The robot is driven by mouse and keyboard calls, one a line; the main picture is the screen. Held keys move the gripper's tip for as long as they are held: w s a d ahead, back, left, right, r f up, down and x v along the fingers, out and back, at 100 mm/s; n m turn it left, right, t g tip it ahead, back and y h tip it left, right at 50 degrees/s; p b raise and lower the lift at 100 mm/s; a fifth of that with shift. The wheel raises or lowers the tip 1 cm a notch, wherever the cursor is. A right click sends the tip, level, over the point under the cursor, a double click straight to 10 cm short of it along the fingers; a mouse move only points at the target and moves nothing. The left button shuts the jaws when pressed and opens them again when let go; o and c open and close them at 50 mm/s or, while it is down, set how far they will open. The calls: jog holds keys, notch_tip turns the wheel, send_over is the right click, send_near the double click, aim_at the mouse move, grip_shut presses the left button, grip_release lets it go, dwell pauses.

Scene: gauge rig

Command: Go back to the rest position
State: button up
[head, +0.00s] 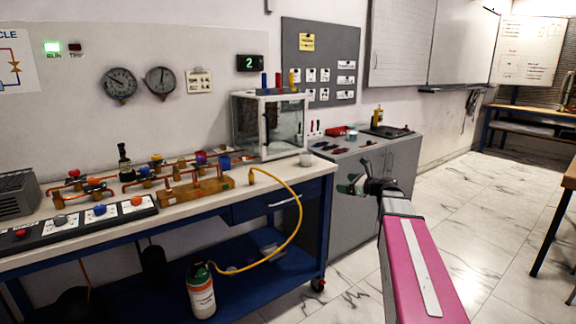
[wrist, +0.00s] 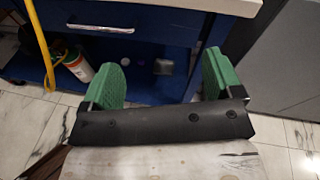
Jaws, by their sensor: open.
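My gripper (wrist: 158,78) shows in the wrist view with its two green fingers wide apart and nothing between them. It is open and empty. Behind the fingers are the blue bench's lower shelf and a drawer with a metal handle. In the head view my gripper (head: 352,186) is small, at the end of my pink arm, in front of the grey cabinet. It is to the right of the blue workbench (head: 262,187) and appears apart from it.
A gas cylinder (head: 201,291) stands on the lower shelf, with a yellow hose (head: 298,215) looping past the bench's front edge. A glass case (head: 270,124) and pipe rig stand on top. The grey cabinet (head: 346,208) is close behind my gripper. Marble floor (head: 480,215) on the right is clear.

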jog(key=s+a+f+n+g+h, duration=0.3)
jog(key=s+a+f+n+g, duration=0.1)
jog(key=s+f+n, duration=0.6)
jog(key=s+a+f+n+g+h, duration=0.4)
jog(key=s+f+n, duration=0.25)
jog(key=f, duration=0.55)
jog(key=s+d+f+n+g+h, duration=0.2)
jog(key=s+f+n+h, duration=0.2)
jog(key=s+n, duration=0.3)
jog(key=shift+s+d+f+g, duration=0.2)
jog(key=shift+s+f+g, duration=0.25)
jog(key=shift+s, duration=0.65)
